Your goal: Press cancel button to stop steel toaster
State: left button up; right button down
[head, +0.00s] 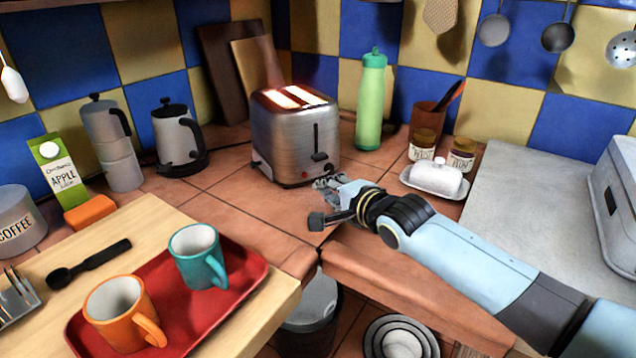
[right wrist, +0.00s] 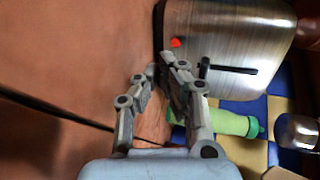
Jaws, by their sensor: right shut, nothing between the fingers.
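The steel toaster (head: 272,143) stands on the tiled counter, its top slots glowing orange. Its front has a dark lever, low in its slot, and a small red button. In the right wrist view the toaster (right wrist: 215,35) lies sideways at the top, with the red button (right wrist: 176,42) close beyond the fingertips and the black lever (right wrist: 228,69) to its right. My right gripper (head: 326,188) is shut and empty, low in front of the toaster; it also shows in the wrist view (right wrist: 163,72). I cannot tell whether it touches the toaster. My left gripper is out of view.
A green bottle (head: 371,105) stands right of the toaster, and a kettle (head: 176,135) stands left. A butter dish (head: 436,178) and jars sit right of my gripper. A red tray (head: 240,300) with two mugs is front left. The counter edge runs below my right arm.

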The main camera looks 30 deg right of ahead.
aim_at(310, 177)
jog(key=w, duration=0.3)
jog(key=shift+w, duration=0.3)
jog(key=shift+d, duration=0.1)
